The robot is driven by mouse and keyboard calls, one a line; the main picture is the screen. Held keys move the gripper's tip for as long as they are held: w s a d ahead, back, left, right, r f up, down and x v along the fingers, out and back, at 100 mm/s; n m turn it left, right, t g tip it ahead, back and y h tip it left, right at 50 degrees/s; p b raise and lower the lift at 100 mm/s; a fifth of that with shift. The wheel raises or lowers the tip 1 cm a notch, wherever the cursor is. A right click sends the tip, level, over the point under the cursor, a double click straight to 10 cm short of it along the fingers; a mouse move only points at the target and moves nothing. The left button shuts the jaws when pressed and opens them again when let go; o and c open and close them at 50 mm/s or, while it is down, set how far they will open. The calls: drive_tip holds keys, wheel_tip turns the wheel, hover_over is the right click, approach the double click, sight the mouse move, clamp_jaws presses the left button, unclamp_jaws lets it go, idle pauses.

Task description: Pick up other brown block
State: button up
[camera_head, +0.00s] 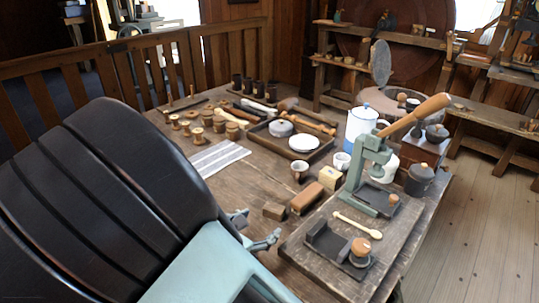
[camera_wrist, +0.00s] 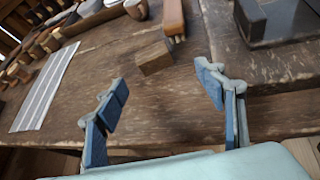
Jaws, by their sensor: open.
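A small dark brown block (camera_head: 274,211) lies on the wooden table near its front edge; in the wrist view the block (camera_wrist: 154,57) is just beyond the space between my fingertips.
A striped cloth (camera_head: 217,158) and several wooden spools lie to the left. Behind are a small cup (camera_head: 299,172) and a tray (camera_head: 268,139). Table between cloth and block is bare.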

sight(271, 212)
drive_tip(key=shift+w+a+f+n+t, duration=0.15)
drive_tip(key=shift+f+n+t, duration=0.3)
drive_tip(key=shift+n, duration=0.55)
drive_tip(key=b+x, duration=0.1)
drive_tip(key=x, duration=0.3)
drive_tip(key=shift+w+f, duration=0.2)
drive_tip(key=shift+w, duration=0.05)
drive_tip(key=shift+r+b+x, duration=0.15)
drive_tip(key=shift+b+x, duration=0.35)
drive_tip(key=shift+x, duration=1)
drive_tip(key=shift+r+b+x, duration=0.15)
drive_tip(key=shift+b+x, duration=0.3)
drive_tip(key=shift+x, duration=1)
drive_tip(key=shift+w, duration=0.15)
drive_tip(key=shift+c, duration=0.7)
drive_tip(key=c, duration=1)
drive_tip(key=shift+o, duration=0.2)
